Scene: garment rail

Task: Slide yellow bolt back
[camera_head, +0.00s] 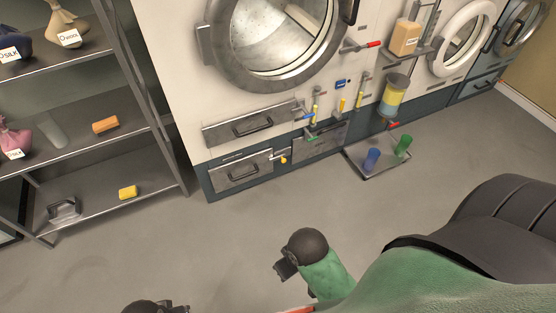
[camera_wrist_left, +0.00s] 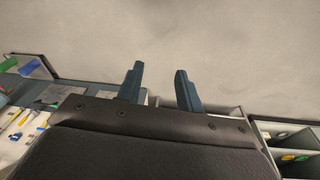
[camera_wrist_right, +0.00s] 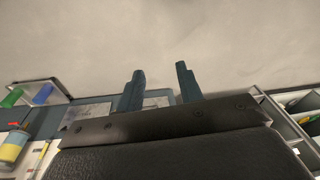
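In the head view a small bolt with a yellow knob (camera_head: 283,159) sits on the machine's lower front, beside the right end of the lower left drawer (camera_head: 243,171). Its exact position in its track is too small to tell. My right gripper (camera_head: 284,267) is over the floor, in front of and apart from the bolt. My left gripper (camera_head: 180,309) is partly cut off at the bottom edge, also far from it. The wrist views show the left fingers (camera_wrist_left: 159,88) and right fingers (camera_wrist_right: 160,88) spread, with nothing between them.
A shelf rack (camera_head: 150,108) stands left of the machine. A floor tray (camera_head: 376,174) with a blue and a green cup lies right of the drawers. Yellow handles (camera_head: 341,104) and red levers (camera_head: 372,44) are above. The floor (camera_head: 225,235) between is clear.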

